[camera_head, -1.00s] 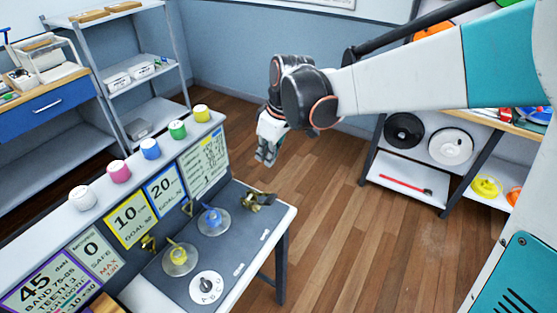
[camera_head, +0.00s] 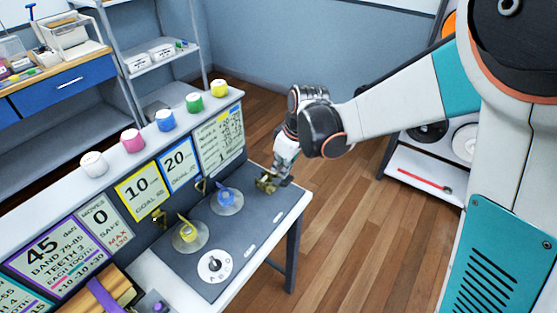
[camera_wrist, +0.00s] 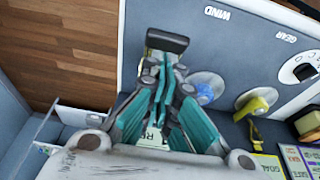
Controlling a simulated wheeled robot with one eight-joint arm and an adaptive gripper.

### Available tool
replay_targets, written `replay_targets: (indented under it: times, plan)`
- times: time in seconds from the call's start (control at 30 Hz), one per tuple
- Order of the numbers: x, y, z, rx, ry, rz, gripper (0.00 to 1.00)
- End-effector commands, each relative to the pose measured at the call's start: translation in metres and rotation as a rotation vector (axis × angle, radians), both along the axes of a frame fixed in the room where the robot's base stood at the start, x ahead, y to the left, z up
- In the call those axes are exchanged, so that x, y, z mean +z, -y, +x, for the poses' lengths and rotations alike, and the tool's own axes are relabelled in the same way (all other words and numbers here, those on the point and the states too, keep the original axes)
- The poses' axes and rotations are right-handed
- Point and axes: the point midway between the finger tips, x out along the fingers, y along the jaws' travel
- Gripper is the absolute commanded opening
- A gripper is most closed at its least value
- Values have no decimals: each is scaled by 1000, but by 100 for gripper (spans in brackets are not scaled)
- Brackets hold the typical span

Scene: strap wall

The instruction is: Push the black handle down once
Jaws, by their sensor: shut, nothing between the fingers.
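The black handle (camera_wrist: 167,41) shows in the wrist view as a dark block just beyond my fingertips. My gripper (camera_wrist: 162,68) is shut and empty, its teal fingers together and pointing at the handle; I cannot tell whether they touch it. In the head view my gripper (camera_head: 280,173) points down at the right end of the dark panel (camera_head: 240,236), close beside a small brass mechanism (camera_head: 265,184). The handle cannot be made out clearly there, as the gripper is in front of that spot.
On the panel are a blue knob (camera_head: 226,198), a yellow knob (camera_head: 187,233) and a white lettered dial (camera_head: 214,265). Signs and several coloured caps line the ledge behind. The bench's right edge is close to my gripper, with open wooden floor (camera_head: 350,250) beyond.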

Motion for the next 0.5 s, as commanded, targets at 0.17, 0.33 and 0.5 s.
replay_targets:
  times: [0.17,0.33,0.5]
  plan:
    - [-4,2,-1,0,0,0,0]
    - [-3,2,-1,0,0,0,0]
    - [-7,5,-3,-3,17,23,0]
